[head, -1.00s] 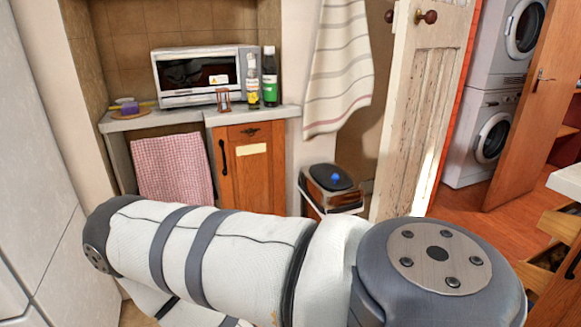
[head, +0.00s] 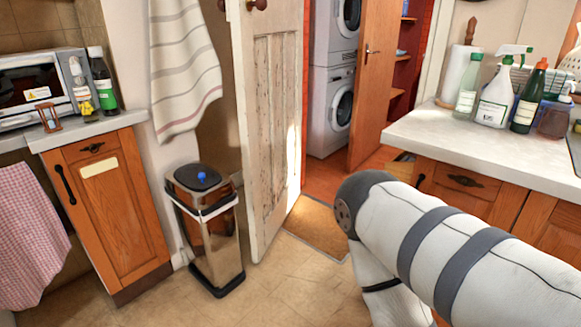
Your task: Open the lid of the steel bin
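The steel bin (head: 216,250) stands on the tiled floor left of centre in the head view. It is a tall shiny box with a black base. Its dark lid (head: 197,177) is shut, and a small blue thing (head: 202,176) sits on top of it. My arm crosses the lower right of the head view, well to the right of the bin and apart from it. Neither gripper shows in the view.
A wooden cabinet (head: 115,215) stands left of the bin, and a striped towel (head: 184,70) hangs above it. A worn open door (head: 272,120) stands just right of the bin. A counter with bottles (head: 430,128) is at the right. The floor before the bin is clear.

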